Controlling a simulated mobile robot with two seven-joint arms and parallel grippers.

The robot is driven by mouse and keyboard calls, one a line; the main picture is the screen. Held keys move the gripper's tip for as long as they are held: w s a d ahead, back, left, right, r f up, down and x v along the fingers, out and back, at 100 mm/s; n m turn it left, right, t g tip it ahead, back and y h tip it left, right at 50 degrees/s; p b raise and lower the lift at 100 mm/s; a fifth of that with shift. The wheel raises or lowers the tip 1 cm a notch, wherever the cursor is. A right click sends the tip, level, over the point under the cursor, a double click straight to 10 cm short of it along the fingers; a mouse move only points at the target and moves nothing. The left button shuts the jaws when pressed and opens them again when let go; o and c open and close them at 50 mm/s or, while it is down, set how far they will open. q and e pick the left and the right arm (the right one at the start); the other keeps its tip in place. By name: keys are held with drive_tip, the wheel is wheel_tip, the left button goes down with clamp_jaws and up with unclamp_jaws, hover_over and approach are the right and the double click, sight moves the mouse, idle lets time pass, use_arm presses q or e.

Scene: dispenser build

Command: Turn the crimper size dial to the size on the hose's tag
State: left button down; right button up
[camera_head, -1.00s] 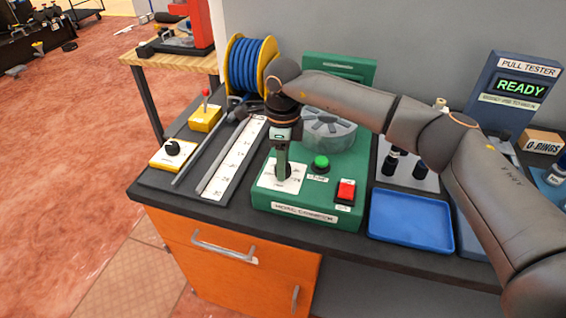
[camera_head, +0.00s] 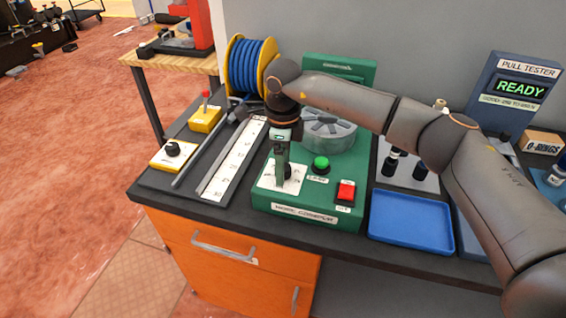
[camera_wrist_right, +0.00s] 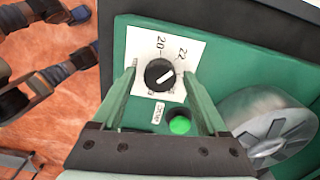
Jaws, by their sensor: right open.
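The green hose crimper (camera_head: 335,193) stands on the bench. Its black size dial (camera_head: 290,172) sits on a white plate and is partly covered by my fingers in the head view. In the right wrist view the dial (camera_wrist_right: 158,75) shows a white pointer line slanting toward the upper right. The marks 20 and 22 are readable on its plate; the lower marks are hidden or too small. My right gripper (camera_wrist_right: 161,78) is open, pointing down, with one finger on each side of the dial. I cannot tell whether they touch it. I see no tagged hose.
A green button (camera_head: 321,163) and a red switch (camera_head: 346,191) are near the dial. The grey crimp head (camera_head: 329,130) stands behind. A blue tray (camera_head: 411,220) lies to the right, a ruler strip (camera_head: 232,160) to the left. A blue hose reel (camera_head: 250,66) stands behind.

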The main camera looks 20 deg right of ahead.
wheel_tip(320, 180, up, 12)
drive_tip(key=shift+r+b, duration=0.25)
drive_tip(key=shift+b, duration=0.2)
idle(0.4)
